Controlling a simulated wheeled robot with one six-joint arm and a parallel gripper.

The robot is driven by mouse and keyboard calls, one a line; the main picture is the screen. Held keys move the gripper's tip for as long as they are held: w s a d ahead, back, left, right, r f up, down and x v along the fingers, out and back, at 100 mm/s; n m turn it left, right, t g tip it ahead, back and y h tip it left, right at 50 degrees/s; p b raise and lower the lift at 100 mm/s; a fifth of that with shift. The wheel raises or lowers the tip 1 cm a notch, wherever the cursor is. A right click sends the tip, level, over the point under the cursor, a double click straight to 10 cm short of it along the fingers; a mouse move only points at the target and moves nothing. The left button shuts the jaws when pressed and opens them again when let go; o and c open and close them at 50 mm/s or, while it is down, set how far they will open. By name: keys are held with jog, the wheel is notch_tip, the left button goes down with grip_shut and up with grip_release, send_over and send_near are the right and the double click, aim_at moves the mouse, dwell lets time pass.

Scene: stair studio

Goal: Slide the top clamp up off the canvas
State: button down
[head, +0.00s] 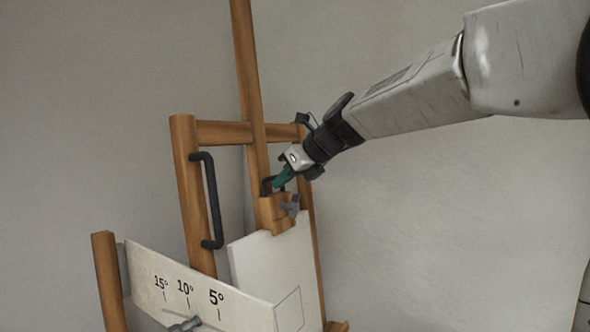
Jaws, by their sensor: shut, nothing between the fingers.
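An easel's wooden mast (250,90) rises at the middle left in the head view. The top clamp (273,214), a wooden block with a dark handle and a grey knob (291,206), sits on the mast at the upper edge of the white canvas (275,268). My gripper (276,184) reaches in from the upper right. Its teal fingers are shut, at the dark handle just above the clamp block. Whether they touch the handle cannot be told. The fingertips are partly hidden against the handle.
A black handle (214,200) is fixed to the easel's left post (188,195). A wooden crossbar (222,132) runs behind the mast. A white angle plate (205,295) marked 15°, 10° and 5° stands in front at lower left. The mast above the crossbar is clear.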

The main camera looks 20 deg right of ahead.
jog(key=shift+w+a+f, duration=0.3)
jog(key=shift+w+f, duration=0.15)
jog(key=r, duration=0.7)
jog(key=w+a+r, duration=0.1)
jog(key=r, duration=0.3)
jog(key=shift+w, duration=0.1)
